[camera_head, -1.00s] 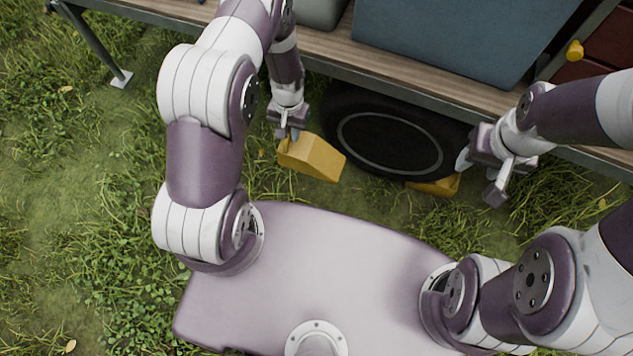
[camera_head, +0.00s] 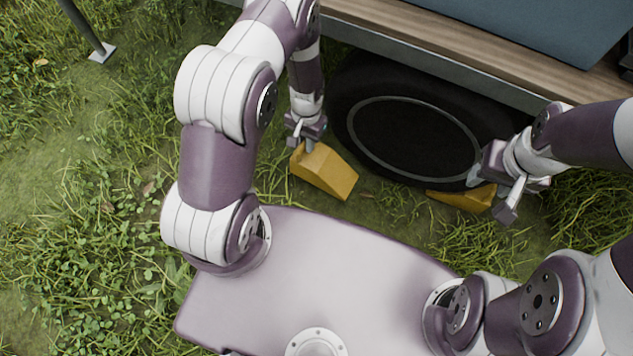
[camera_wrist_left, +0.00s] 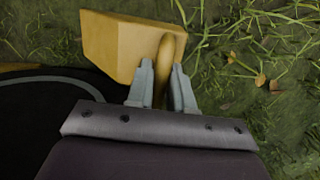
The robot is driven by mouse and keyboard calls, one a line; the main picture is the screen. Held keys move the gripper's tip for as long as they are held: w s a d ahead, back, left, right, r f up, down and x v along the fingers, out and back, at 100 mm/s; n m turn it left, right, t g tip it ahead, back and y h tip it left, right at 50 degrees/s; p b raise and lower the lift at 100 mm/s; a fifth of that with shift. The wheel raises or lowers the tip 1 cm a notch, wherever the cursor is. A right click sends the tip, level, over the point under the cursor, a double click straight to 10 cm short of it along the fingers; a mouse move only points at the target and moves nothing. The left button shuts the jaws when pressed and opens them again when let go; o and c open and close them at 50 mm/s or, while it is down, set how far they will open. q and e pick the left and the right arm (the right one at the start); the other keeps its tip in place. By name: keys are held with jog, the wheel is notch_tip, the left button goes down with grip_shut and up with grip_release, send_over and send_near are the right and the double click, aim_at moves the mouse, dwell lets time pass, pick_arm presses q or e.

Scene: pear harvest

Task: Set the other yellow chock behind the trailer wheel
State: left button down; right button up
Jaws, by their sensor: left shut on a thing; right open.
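My left gripper (camera_head: 309,143) is shut on a yellow wedge-shaped chock (camera_head: 326,171), just left of the black trailer wheel (camera_head: 412,135). In the left wrist view the gripper (camera_wrist_left: 162,85) grips a curved yellow handle on the chock (camera_wrist_left: 112,45); the wheel's dark side (camera_wrist_left: 50,115) shows at left. I cannot tell whether this chock touches the ground or the wheel. The other yellow chock (camera_head: 464,198) lies on the ground at the wheel's lower right side. My right gripper (camera_head: 490,190) is open beside it, partly covering it.
The trailer's wooden bed (camera_head: 430,38) and metal edge overhang the wheel, with a blue-grey box (camera_head: 530,22) on top. A metal support leg (camera_head: 88,35) stands at the upper left. Grass (camera_head: 90,170) is open to the left.

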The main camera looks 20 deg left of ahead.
aim_at(294, 156)
pick_arm(q)
jog(key=shift+h, duration=0.3)
jog(key=d, duration=0.4)
jog(key=d+p, duration=0.1)
jog(key=d, duration=0.2)
jog(key=shift+s+r, duration=0.15)
jog(key=shift+r, duration=0.15)
jog(key=shift+d+f+n, duration=0.1)
jog(key=shift+d+n, duration=0.3)
jog(key=shift+a+f, duration=0.2)
jog(key=a+f+b, duration=0.4)
jog(key=a+f, duration=0.1)
jog(key=a+f+b, duration=0.5)
jog(key=a, duration=0.1)
jog(key=shift+a+f, duration=0.1)
jog(key=shift+f, duration=0.15)
jog(key=shift+f+b, duration=0.1)
jog(key=shift+b, duration=0.25)
jog(key=c, duration=1)
grip_release()
